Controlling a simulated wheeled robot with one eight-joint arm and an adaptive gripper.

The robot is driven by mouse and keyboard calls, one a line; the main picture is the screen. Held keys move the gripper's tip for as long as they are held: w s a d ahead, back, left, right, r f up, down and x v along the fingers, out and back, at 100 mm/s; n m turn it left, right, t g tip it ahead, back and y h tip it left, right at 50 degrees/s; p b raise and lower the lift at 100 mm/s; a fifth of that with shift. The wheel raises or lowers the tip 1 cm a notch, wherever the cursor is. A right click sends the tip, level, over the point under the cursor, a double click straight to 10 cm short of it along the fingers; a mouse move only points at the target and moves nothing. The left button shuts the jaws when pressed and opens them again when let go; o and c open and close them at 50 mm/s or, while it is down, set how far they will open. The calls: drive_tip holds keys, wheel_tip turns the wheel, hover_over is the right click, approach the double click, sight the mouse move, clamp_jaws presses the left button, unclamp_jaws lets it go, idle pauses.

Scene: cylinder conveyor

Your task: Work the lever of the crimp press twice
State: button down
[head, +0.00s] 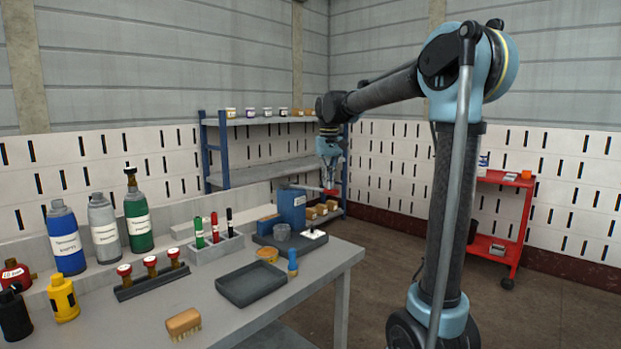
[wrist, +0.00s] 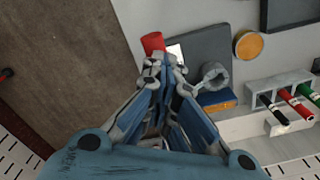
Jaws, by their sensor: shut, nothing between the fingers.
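The crimp press is a blue box (head: 292,207) on a dark grey base (head: 262,239) at the bench's far right end. Its grey lever (head: 308,187) extends from the box top to the right, about level, and ends in a red grip (head: 332,191). My gripper (head: 328,178) points down just above the red grip, fingers shut and empty. In the wrist view the red grip (wrist: 152,42) shows just beyond my fingertips (wrist: 162,62); I cannot tell whether they touch.
Shelving (head: 262,174) is behind. Open floor lies right of the bench.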

drive_tip(key=shift+f, duration=0.7)
wheel_tip(320, 180, up, 11)
drive_tip(key=shift+f, duration=0.1)
idle(0.6)
idle(2.9)
idle(0.5)
